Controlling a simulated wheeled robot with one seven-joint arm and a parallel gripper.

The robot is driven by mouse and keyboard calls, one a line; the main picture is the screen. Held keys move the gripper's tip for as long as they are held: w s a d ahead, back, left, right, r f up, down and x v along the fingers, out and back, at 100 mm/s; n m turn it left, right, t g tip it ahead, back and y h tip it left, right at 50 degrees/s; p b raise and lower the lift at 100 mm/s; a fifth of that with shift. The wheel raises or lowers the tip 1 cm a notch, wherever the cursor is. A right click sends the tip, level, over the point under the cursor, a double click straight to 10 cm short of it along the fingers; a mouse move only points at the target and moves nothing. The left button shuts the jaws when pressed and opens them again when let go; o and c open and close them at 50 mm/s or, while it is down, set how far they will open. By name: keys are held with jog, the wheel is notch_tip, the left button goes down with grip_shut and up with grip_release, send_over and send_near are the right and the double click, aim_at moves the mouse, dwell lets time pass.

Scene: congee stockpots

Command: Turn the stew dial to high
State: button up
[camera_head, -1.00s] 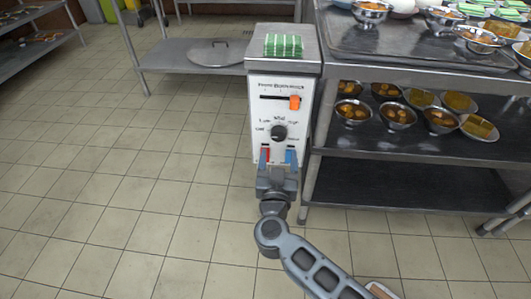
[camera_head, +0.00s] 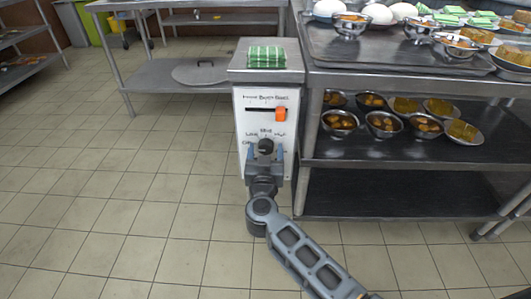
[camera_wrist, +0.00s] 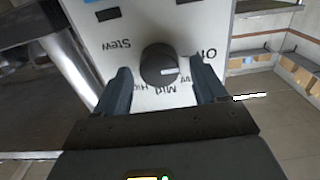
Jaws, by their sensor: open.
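The stew dial is a round dark knob (camera_wrist: 160,64) with a pale pointer mark on a white control panel (camera_head: 246,105). In the wrist view its labels show upside down, with "Stew", "Off", "Mid" and "High" around it. The pointer mark faces right in that view, between the "Off" and "Mid" words; a label there is partly hidden. My gripper (camera_wrist: 162,85) is open, with one finger on each side of the knob. I cannot tell whether the fingers touch it. In the head view my gripper (camera_head: 264,150) covers the panel's lower part, and the knob's top (camera_head: 266,145) shows.
A green-and-white wrapped bundle (camera_head: 266,57) lies on top of the unit. A metal rack (camera_head: 400,165) with bowls of food stands close on the right. A low shelf with a round lid (camera_head: 200,72) is at left.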

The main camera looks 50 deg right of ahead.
jog(key=shift+c, duration=0.4)
jog(key=c, duration=0.9)
jog(key=shift+c, duration=0.2)
